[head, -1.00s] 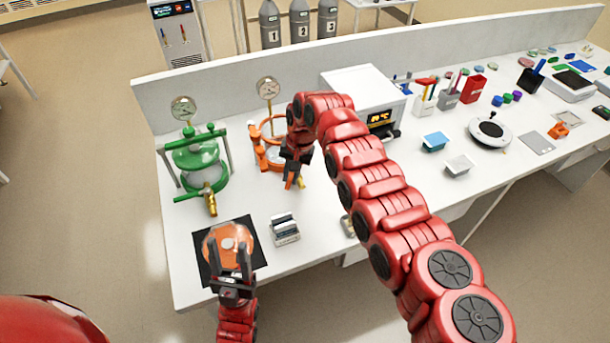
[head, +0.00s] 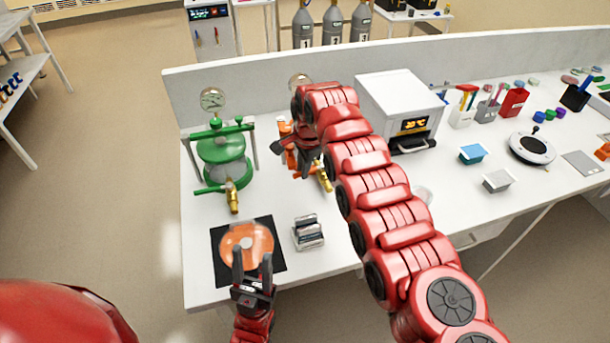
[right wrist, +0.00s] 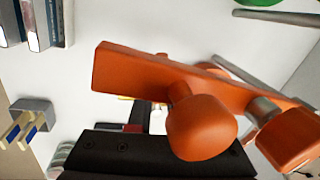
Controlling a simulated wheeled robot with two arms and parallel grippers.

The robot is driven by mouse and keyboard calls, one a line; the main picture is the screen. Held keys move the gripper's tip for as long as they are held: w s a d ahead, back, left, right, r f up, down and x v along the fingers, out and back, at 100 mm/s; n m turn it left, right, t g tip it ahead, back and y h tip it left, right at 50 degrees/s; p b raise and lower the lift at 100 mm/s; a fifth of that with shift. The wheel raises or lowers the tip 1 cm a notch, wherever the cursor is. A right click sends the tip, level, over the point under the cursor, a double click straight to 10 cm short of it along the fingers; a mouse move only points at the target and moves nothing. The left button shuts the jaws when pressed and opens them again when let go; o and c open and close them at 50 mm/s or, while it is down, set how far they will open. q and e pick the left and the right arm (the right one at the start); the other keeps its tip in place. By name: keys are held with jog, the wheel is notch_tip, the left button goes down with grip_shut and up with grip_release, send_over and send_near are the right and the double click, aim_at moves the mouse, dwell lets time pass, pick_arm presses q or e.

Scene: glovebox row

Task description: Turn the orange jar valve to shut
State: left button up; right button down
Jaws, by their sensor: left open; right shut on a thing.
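The orange jar (head: 285,129) stands on the bench behind my right gripper, mostly hidden by my arm. Its brass valve (head: 325,182) shows just below the gripper. My right gripper (head: 300,165) is shut at the jar's front, by the valve handle; the grip itself is hidden in the head view. In the right wrist view, an orange bar (right wrist: 130,72) and a rounded orange knob (right wrist: 200,127) are close to the dark gripper body. My left gripper (head: 253,262) is open and empty, over the near edge of an orange disc (head: 240,240) on a black mat (head: 226,270).
A green jar (head: 222,150) with a brass valve (head: 232,200) stands left of the orange one. A small rack (head: 308,232) sits right of the mat. A white oven (head: 400,100) stands at the back right. A low wall runs along the bench's back.

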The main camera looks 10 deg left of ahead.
jog(key=shift+w+a+m+b, duration=0.1)
jog(key=shift+a+m+b, duration=0.05)
jog(key=shift+m+b, duration=0.15)
dwell(0.4)
jog(key=c, duration=0.8)
grip_release()
jog(key=shift+c, duration=0.2)
